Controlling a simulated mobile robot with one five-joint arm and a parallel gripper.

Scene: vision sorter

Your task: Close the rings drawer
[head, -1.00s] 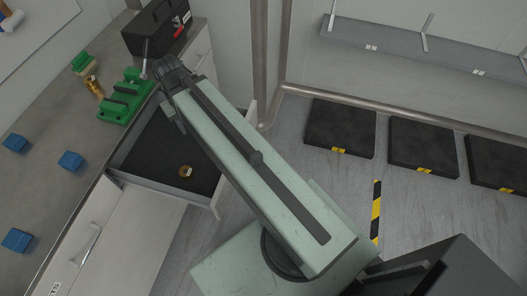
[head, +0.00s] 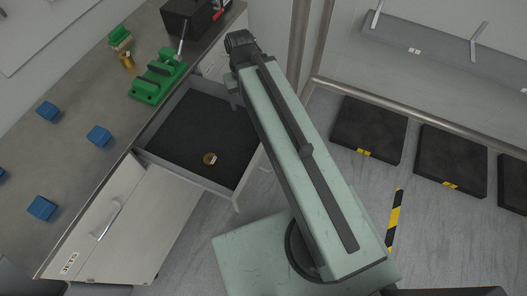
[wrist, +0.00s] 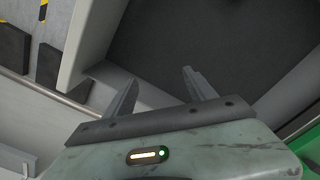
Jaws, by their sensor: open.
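The rings drawer (head: 236,199) is pulled open from the cabinet below the worktop. A brass ring (head: 209,159) with a small pale tag lies on its dark floor. My gripper (head: 240,42) is at the far end of the drawer in the head view, where its fingers are hard to make out. In the wrist view my gripper (wrist: 160,90) is open, its two fingers apart with nothing between them. The drawer also shows in the wrist view (wrist: 92,38), with its pale wall beside the left finger and its dark floor beyond. The ring is not visible there.
The worktop (head: 75,85) carries blue blocks (head: 99,136), a green vise (head: 158,80), a brass part (head: 126,61) and a black toolbox (head: 190,18). A closed cabinet door with a handle (head: 106,220) is left of the drawer. Black mats (head: 368,128) lie on the floor at right.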

